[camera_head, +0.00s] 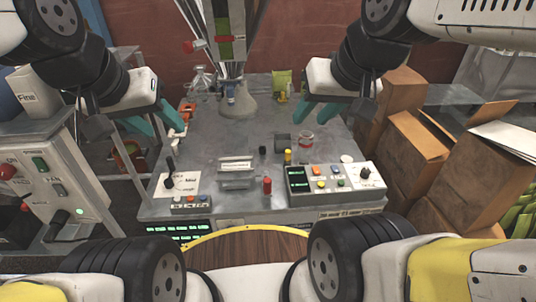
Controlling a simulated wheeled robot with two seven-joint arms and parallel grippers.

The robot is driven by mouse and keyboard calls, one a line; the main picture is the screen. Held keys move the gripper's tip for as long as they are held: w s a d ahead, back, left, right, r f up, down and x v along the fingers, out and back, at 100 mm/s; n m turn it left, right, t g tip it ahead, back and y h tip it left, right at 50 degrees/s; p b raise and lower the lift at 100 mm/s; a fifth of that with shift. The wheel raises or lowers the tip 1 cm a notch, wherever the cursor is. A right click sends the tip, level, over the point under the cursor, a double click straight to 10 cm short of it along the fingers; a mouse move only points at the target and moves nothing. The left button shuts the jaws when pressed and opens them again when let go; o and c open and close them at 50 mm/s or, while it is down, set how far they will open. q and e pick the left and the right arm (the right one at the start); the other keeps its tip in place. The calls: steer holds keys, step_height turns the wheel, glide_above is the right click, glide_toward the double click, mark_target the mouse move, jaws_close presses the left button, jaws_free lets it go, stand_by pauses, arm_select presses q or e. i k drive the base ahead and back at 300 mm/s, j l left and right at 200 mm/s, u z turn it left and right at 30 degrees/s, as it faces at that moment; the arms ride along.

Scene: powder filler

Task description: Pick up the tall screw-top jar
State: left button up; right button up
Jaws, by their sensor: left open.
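I cannot tell for sure which thing is the tall screw-top jar; several small containers stand on the grey worktable (225,155). A clear container with a red band (306,139) stands right of the middle, with a dark cylinder (282,143) just left of it. A clear glass vessel (200,80) stands at the back left. My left gripper (164,130) is open over the table's left side, with its teal fingers apart and nothing seen between them. My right gripper (310,117) has its teal fingers apart, behind the red-banded container in the picture, and looks empty.
A filling machine's cone (238,104) stands at the back middle. A control box (335,180), a scale-like device (237,175) and a red cylinder (267,187) line the front. Cardboard boxes (405,160) crowd the right; a control cabinet (50,170) stands left.

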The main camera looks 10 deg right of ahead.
mark_target(306, 138)
steer(key=i+l+u, duration=0.1)
steer(key=l, duration=0.25)
steer(key=i+l, duration=0.25)
steer(key=i+l+u, duration=0.15)
steer(key=l, duration=0.3)
steer(key=i+l, duration=0.15)
steer(key=l, duration=0.2)
steer(key=u, duration=0.05)
